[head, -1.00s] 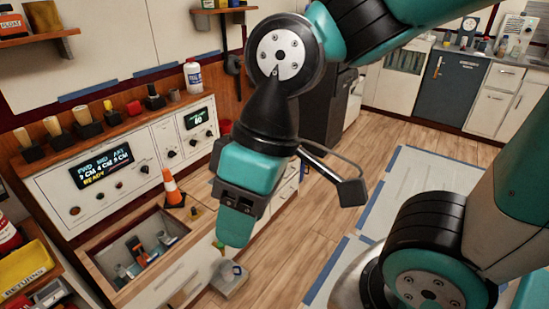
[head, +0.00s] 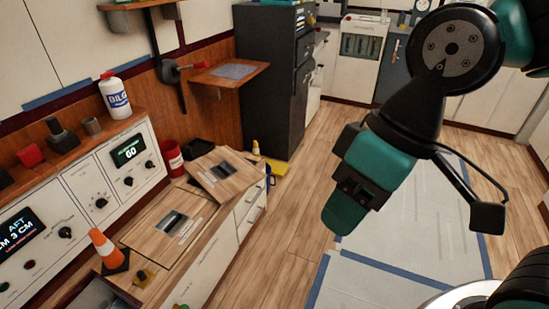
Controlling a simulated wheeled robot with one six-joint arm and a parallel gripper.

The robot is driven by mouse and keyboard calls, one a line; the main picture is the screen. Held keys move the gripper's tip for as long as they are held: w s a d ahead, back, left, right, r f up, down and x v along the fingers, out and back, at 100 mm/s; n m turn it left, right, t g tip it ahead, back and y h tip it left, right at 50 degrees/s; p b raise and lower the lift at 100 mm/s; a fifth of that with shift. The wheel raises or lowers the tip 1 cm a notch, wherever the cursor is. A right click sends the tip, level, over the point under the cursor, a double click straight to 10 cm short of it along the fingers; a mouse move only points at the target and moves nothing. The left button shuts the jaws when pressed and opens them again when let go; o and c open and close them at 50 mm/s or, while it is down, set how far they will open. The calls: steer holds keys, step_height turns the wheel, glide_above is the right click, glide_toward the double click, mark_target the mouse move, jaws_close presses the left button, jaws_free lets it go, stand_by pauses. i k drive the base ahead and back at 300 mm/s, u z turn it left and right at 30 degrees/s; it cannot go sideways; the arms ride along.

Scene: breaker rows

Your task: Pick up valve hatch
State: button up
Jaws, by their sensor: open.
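Two wooden hatch panels, each with a dark recess and a small label, show on the counter at the left. One hatch panel (head: 160,232) lies flat in the counter top. The other hatch panel (head: 212,184) lies skewed at the counter's far end, seemingly on top of it. The labels are too small to read, so I cannot tell which is the valve hatch. My gripper (head: 345,216) hangs in the air over the floor, to the right of both panels and apart from them. It is empty, and its jaws are seen mostly from the side.
An orange cone (head: 106,248) stands near an open compartment (head: 98,297) at the counter's near end. A red can (head: 172,157) stands behind the panels. A control console (head: 85,200) lines the wall, and a dark cabinet (head: 268,85) stands beyond.

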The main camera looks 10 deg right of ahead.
mark_target(224, 173)
steer(key=z, duration=0.65)
steer(key=i, duration=1.5)
steer(key=u, duration=0.45)
steer(key=i, duration=0.75)
steer(key=u, duration=1)
steer(key=i, duration=0.35)
steer(key=u, duration=0.35)
